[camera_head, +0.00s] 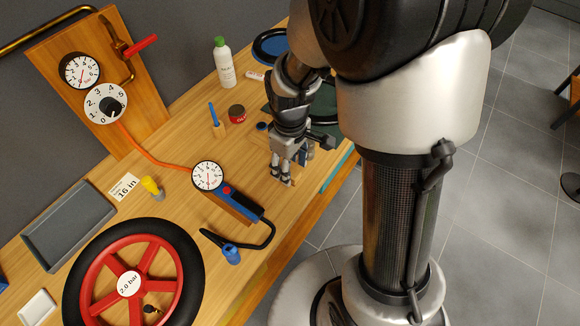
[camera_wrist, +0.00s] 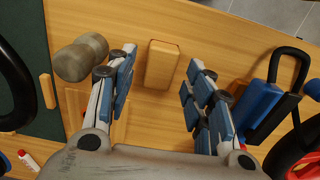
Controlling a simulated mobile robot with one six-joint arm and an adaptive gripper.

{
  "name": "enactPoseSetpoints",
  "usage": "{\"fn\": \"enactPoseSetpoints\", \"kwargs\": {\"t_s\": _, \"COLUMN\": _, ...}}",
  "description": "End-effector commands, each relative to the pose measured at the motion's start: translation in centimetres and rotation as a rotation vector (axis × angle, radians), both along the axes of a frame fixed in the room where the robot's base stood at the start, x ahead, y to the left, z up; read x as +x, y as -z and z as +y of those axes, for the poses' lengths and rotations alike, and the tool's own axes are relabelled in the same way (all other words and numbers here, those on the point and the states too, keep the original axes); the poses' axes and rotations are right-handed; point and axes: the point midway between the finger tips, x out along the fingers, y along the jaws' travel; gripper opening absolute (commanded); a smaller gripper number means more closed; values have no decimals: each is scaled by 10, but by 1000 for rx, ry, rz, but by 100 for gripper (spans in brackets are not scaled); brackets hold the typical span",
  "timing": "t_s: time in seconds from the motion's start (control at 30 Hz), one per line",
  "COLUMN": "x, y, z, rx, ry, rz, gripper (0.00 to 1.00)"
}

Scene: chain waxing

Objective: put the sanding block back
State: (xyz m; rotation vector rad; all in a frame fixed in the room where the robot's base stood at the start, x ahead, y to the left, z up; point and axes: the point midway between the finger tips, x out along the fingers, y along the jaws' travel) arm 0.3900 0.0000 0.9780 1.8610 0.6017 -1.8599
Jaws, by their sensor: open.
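A tan block with bevelled edges, which looks like the sanding block (camera_wrist: 162,66), lies on the wooden bench in the wrist view. My gripper (camera_wrist: 162,55) is open, with one finger on each side of the block and a visible gap to both. I see no contact. In the head view my gripper (camera_head: 281,179) points down low over the bench near its front edge, and I cannot make out the block there. A flat pale wooden piece (camera_wrist: 76,101) lies left of the block, partly hidden by my left finger; I cannot tell if it is a holder.
A grey-brown double-knobbed object (camera_wrist: 81,57) stands close to my left finger. A blue gauge handle (camera_wrist: 262,107) with a black hose lies right of my right finger. The gauge (camera_head: 208,176) and red-rimmed wheel (camera_head: 134,284) are left in the head view. A white bottle (camera_head: 223,64) stands behind.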

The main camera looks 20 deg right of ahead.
Motion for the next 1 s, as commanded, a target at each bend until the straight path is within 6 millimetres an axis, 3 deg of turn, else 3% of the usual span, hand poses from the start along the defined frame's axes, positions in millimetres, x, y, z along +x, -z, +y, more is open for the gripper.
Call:
{"fn": "enactPoseSetpoints", "kwargs": {"t_s": 0.1, "x": 1, "y": -33, "z": 0, "rx": 1, "ry": 0, "rz": -6, "gripper": 48}}
{"fn": "enactPoseSetpoints", "kwargs": {"t_s": 0.3, "x": 1, "y": -73, "z": 0, "rx": 0, "ry": 0, "rz": -4, "gripper": 48}}
{"fn": "enactPoseSetpoints", "kwargs": {"t_s": 0.67, "x": -7, "y": -116, "z": 0, "rx": 1, "ry": 37, "rz": -30, "gripper": 48}}
{"fn": "enactPoseSetpoints", "kwargs": {"t_s": 0.77, "x": -22, "y": -143, "z": 0, "rx": 5, "ry": 111, "rz": -83, "gripper": 48}}
{"fn": "enactPoseSetpoints", "kwargs": {"t_s": 1.0, "x": -86, "y": -208, "z": -1, "rx": 48, "ry": 371, "rz": -250, "gripper": 48}}
